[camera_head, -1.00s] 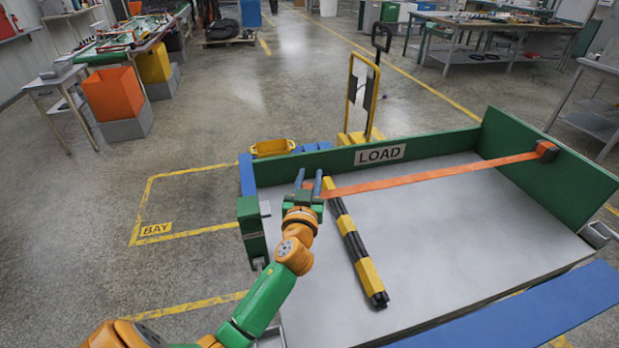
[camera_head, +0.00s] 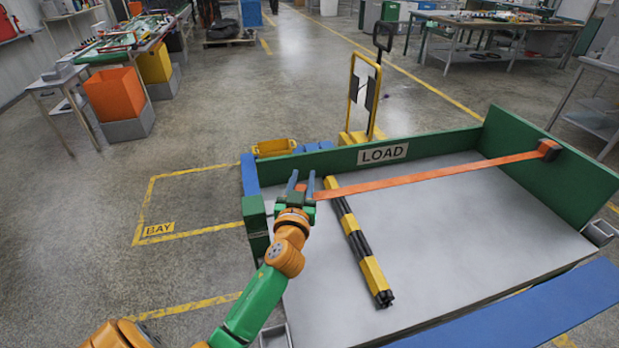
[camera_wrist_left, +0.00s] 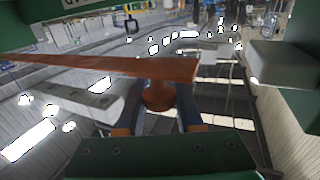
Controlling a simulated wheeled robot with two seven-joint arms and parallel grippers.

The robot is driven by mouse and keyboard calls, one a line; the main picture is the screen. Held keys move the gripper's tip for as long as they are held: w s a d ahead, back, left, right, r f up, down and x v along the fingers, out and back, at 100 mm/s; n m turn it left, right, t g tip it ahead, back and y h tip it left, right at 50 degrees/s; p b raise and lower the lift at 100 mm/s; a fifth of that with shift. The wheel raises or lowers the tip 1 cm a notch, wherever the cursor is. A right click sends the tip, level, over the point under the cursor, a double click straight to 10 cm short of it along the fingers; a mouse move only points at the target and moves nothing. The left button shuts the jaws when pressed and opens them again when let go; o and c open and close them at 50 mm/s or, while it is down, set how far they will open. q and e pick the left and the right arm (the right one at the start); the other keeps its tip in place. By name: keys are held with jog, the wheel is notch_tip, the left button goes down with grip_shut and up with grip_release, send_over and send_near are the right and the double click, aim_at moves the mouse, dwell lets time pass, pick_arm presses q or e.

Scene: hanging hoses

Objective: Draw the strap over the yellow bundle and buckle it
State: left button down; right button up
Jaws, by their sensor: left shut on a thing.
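The orange strap (camera_head: 430,176) runs from a dark anchor (camera_head: 549,149) on the right wall of the load bed across to my left gripper (camera_head: 301,184). The left gripper is shut on the strap's free end; the wrist view shows the orange end piece (camera_wrist_left: 158,95) between the blue fingers. The strap passes above the far end of the yellow and black bundle (camera_head: 372,270), which lies lengthwise on the grey bed. A green block (camera_head: 255,222) stands at the bed's left edge, just left of the gripper. I cannot tell any buckle detail on it. My right gripper is out of view.
The bed has a green back wall with a LOAD sign (camera_head: 382,153) and a blue front rail (camera_head: 530,305). A yellow hand truck (camera_head: 360,95) stands behind it. The bed right of the bundle is clear. The marked BAY floor (camera_head: 190,205) is empty.

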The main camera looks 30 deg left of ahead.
pick_arm(q)
jog(key=shift+s+a, duration=0.8)
jog(key=shift+s, duration=0.1)
jog(key=c, duration=0.5)
grip_release()
jog(key=shift+w+d+f, duration=0.1)
jog(key=shift+w+d, duration=0.15)
jog(key=shift+c, duration=0.2)
jog(key=shift+a, duration=0.1)
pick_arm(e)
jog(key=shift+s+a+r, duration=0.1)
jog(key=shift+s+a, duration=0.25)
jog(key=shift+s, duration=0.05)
pick_arm(q)
jog(key=shift+s, duration=0.1)
